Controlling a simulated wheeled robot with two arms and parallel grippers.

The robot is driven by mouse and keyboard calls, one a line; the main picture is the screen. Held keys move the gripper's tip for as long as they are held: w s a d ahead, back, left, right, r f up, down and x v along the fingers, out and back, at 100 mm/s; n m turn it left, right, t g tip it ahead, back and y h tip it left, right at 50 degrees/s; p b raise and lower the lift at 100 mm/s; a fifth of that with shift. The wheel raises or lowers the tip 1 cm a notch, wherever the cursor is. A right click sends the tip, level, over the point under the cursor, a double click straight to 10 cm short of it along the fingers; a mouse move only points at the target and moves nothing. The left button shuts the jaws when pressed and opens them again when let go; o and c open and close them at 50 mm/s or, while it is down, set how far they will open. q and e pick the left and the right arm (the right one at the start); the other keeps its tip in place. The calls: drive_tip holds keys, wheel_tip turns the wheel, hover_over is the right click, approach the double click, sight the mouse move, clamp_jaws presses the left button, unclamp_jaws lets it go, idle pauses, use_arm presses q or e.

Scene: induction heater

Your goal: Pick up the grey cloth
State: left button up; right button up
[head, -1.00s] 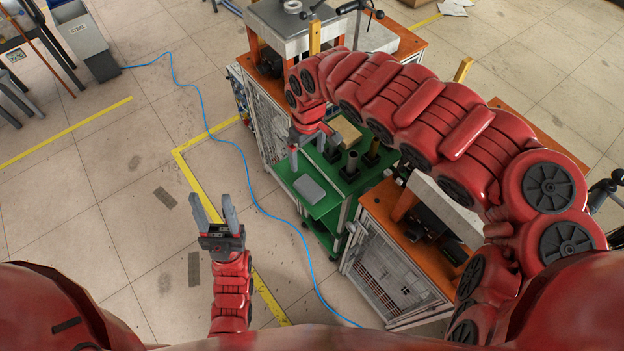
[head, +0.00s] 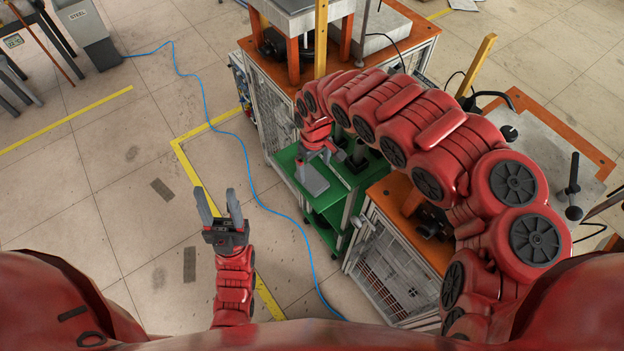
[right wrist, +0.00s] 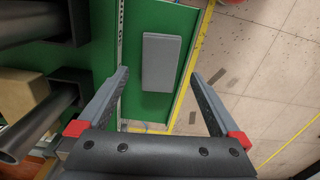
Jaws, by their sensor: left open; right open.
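The grey cloth (right wrist: 161,62) lies flat and folded, a small rectangle on the green shelf (right wrist: 187,20) in the right wrist view. In the head view the cloth (head: 313,181) is partly covered by my right gripper (head: 313,170), which is above the green stand. In the right wrist view my right gripper (right wrist: 160,84) is open, with the cloth between and beyond its fingertips. I cannot see it touching the cloth. My left gripper (head: 220,205) is open and empty over the floor, well left of the stand.
Dark cylinders in holders (right wrist: 40,27) and a tan block (right wrist: 25,108) stand left of the cloth in the right wrist view. Machines with orange tops (head: 392,188) flank the green stand. A blue cable (head: 251,170) crosses the open floor at left.

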sight(315, 180)
drive_tip(key=shift+s+f, duration=0.15)
drive_tip(key=shift+f, duration=0.3)
wheel_tip(315, 180, down, 4)
drive_tip(key=shift+p, duration=0.45)
drive_tip(key=shift+d+f, duration=0.1)
drive_tip(key=shift+f, duration=0.3)
drive_tip(key=c, duration=1.2)
drive_tip(key=shift+c, duration=0.2)
drive_tip(key=shift+r, duration=0.15)
